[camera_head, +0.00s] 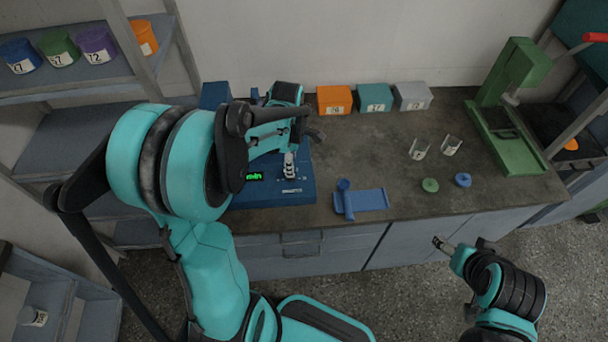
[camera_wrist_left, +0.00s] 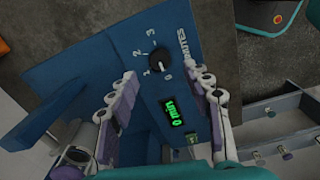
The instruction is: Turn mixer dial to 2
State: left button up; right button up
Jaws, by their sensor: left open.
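The blue mixer (camera_head: 265,198) stands on the counter under my left arm; it fills much of the left wrist view (camera_wrist_left: 100,50). Its black round dial (camera_wrist_left: 160,61) has marks 0 to 3 around it. The green display (camera_wrist_left: 173,115) reads 0 min. The dial's pointer is too small to read surely. My left gripper (camera_wrist_left: 165,88) is open, its fingers spread on either side of the panel just below the dial, apart from it. In the head view the left arm partly hides the mixer. My right gripper (camera_head: 438,242) hangs in front of the counter, away from the mixer.
Orange (camera_head: 334,99), teal (camera_head: 373,97) and grey (camera_head: 412,96) boxes stand along the wall. A blue tool (camera_head: 362,200), two glass beakers (camera_head: 419,149) and small green and blue lids lie to the right. A green press (camera_head: 510,100) stands at the far right.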

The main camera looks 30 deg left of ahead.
pick_arm(q)
notch_tip(320, 180, down, 6)
jog(key=shift+w+a+f+b, duration=0.1)
jog(key=shift+f+b, duration=0.05)
jog(key=shift+b, duration=0.9)
grip_shut()
